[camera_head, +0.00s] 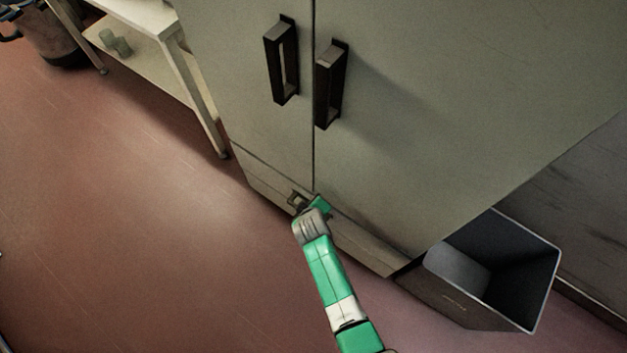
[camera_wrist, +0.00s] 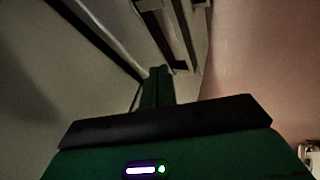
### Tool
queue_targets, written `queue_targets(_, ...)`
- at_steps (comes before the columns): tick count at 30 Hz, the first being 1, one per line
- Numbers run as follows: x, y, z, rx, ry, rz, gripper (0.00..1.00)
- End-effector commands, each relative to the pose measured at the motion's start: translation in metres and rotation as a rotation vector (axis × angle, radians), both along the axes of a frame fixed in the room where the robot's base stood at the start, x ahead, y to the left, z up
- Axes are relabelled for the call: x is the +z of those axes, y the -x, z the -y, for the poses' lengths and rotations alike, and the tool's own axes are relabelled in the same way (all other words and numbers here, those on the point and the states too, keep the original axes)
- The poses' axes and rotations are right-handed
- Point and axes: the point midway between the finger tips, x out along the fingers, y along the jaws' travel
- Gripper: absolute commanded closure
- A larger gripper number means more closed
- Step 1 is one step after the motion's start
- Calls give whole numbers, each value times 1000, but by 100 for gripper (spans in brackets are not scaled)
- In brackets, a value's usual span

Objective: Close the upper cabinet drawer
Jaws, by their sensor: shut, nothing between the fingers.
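The cabinet (camera_head: 430,110) is a large grey-beige unit with two tall doors, each with a dark bar handle, the left one (camera_head: 281,62) and the right one (camera_head: 330,86). A low panel (camera_head: 368,243) runs along its foot, below the doors. It looks like a drawer front and roughly flush, but I cannot tell if it stands out. No separate upper drawer is clearly visible. My gripper (camera_head: 319,207) is shut and empty, close in front of the low panel; contact is unclear. A small dark bracket (camera_head: 294,199) shows beside it. In the wrist view the green finger (camera_wrist: 157,88) points along the cabinet front.
An open grey bin (camera_head: 490,275) stands at the cabinet's right foot. A pale shelf table (camera_head: 180,70) is at the upper left, with a dark pot (camera_head: 50,35) beyond it. The red floor (camera_head: 130,230) at left is clear.

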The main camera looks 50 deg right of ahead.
Motion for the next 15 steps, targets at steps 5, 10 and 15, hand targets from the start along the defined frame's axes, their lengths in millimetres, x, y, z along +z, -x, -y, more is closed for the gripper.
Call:
queue_targets(5, 1, 1, -6, 1, 0, -1, 100)
queue_targets(10, 3, 9, -42, 2, -1, -4, 100)
queue_targets(15, 49, 31, -59, -4, -1, 0, 100)
